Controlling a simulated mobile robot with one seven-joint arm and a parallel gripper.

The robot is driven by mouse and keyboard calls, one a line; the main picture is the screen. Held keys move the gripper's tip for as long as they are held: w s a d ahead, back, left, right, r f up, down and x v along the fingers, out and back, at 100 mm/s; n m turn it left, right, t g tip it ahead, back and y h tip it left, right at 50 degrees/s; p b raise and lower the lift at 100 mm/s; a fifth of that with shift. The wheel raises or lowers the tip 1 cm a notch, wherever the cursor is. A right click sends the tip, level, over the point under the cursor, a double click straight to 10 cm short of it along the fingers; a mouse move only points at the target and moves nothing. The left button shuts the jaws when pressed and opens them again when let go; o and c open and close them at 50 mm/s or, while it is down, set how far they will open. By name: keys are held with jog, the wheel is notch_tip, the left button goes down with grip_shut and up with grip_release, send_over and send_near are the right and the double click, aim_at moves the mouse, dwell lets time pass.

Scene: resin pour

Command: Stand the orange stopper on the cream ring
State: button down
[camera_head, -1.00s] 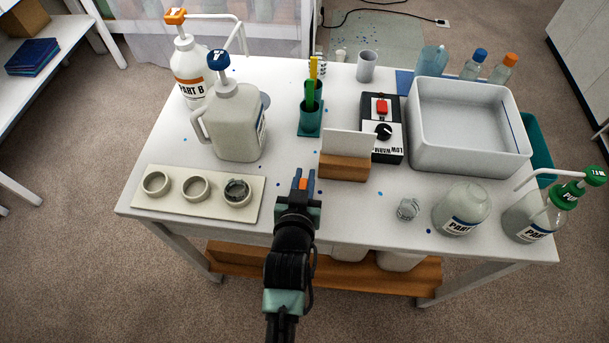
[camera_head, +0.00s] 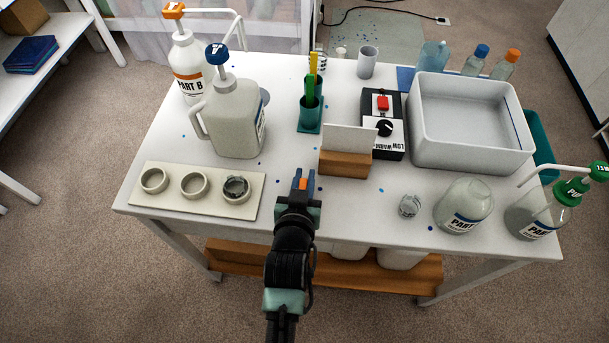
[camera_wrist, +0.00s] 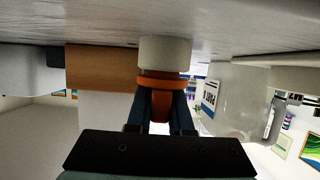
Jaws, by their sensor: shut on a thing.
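My gripper (camera_head: 303,182) is over the front middle of the white table, shut on the orange stopper (camera_head: 302,184). In the wrist view, where the table is at the top, the stopper (camera_wrist: 162,88) sits between my dark fingers (camera_wrist: 162,110) with its wide flange facing the table. A short cream cylinder (camera_wrist: 165,53) lies between that flange and the tabletop. I cannot tell whether flange and cylinder touch. The head view does not show this cylinder; my gripper may hide it. Several cream rings (camera_head: 194,186) stand on a pale tray at the left.
A wooden block with a white card (camera_head: 345,165) is close to the right of my gripper. A large jug (camera_head: 237,120) stands to the left behind the pale tray (camera_head: 150,207). A small clear cup (camera_head: 409,206) and a bottle (camera_head: 463,207) stand at the right front.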

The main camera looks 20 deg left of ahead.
jog(key=shift+f, duration=0.25)
jog(key=c, duration=0.7)
grip_release()
jog(key=shift+c, duration=0.2)
jog(key=s+d+r+p, duration=0.3)
jog(key=s+r+p, duration=0.2)
jog(key=s+r, duration=0.5)
jog(key=shift+s+d+p, duration=0.15)
jog(key=shift+s+p, duration=0.2)
jog(key=shift+s, duration=0.45)
jog(key=shift+f, duration=0.1)
